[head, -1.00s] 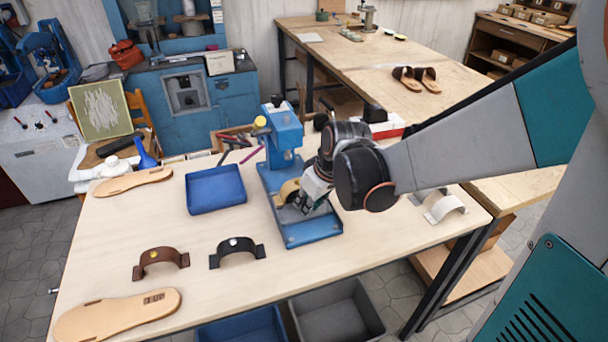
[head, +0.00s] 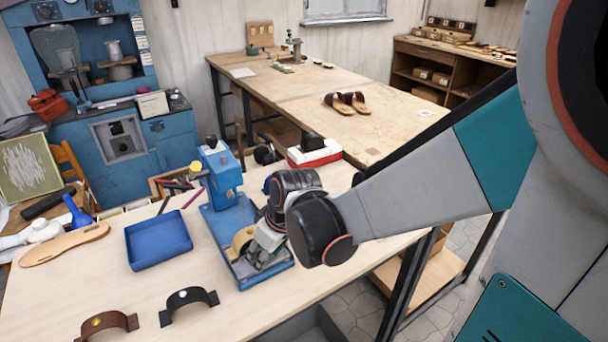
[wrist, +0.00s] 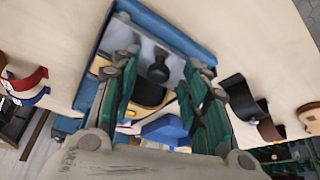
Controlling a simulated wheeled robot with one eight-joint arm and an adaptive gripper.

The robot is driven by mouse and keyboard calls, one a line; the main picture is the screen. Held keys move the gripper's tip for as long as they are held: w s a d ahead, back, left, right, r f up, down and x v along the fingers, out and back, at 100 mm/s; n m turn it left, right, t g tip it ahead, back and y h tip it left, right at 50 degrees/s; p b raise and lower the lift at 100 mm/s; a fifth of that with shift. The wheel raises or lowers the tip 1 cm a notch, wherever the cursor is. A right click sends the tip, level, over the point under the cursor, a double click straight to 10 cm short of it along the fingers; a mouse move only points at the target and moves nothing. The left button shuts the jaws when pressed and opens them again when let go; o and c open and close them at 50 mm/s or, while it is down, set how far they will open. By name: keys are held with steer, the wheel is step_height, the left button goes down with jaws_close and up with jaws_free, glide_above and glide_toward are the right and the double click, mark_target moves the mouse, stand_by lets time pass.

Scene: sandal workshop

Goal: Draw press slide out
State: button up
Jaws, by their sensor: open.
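The blue press (head: 219,178) stands on the workbench, with a flat blue base and a cream, rounded block at its front. In the wrist view its slide (wrist: 172,52) shows as a grey plate with a black knob (wrist: 158,73), framed by the blue base. My gripper (head: 262,250) is low over the front of the base. In the wrist view my gripper (wrist: 160,64) is open, its green-padded fingers on either side of the knob. I cannot tell whether either finger touches it. In the head view my wrist hides the knob and much of the slide.
A blue tray (head: 158,242) lies left of the press. A black strap (head: 188,302) and a brown strap (head: 108,323) stand in front of it. A sandal sole (head: 64,244) lies far left. A red-and-white box (head: 314,152) is behind my wrist.

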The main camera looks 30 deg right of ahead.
steer(key=shift+s+r, duration=0.1)
steer(key=shift+s, duration=0.05)
step_height(320, 180, up, 10)
stand_by(0.6)
steer(key=s+r+m+t+h, duration=0.1)
steer(key=s+m+t, duration=0.2)
steer(key=s, duration=0.7)
steer(key=shift+a+r+m+h, duration=0.2)
steer(key=shift+m+h, duration=0.2)
steer(key=shift+m, duration=0.3)
